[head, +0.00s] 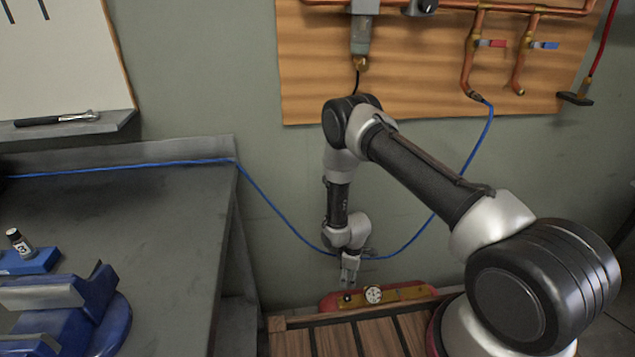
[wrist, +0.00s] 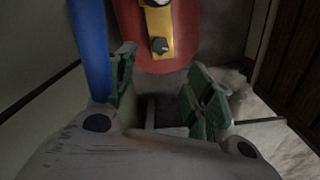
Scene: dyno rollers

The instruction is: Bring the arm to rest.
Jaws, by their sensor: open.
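My gripper (head: 349,272) hangs at the end of my bent arm in the head view, pointing down close to the wall. It is above the back of a wooden crate or slatted surface and just above a red tank with a brass-coloured panel and a gauge (head: 373,294). In the wrist view my gripper (wrist: 160,88) has its green-padded fingers spread apart with nothing between them. The red tank (wrist: 187,30) with its yellow panel and dark knob lies beyond the fingertips. Whether the gripper touches the tank cannot be told.
A blue hose (head: 282,211) runs from the workbench (head: 130,240) behind my gripper to copper pipes on a wooden board (head: 420,60). A shelf holds a tool (head: 50,119).

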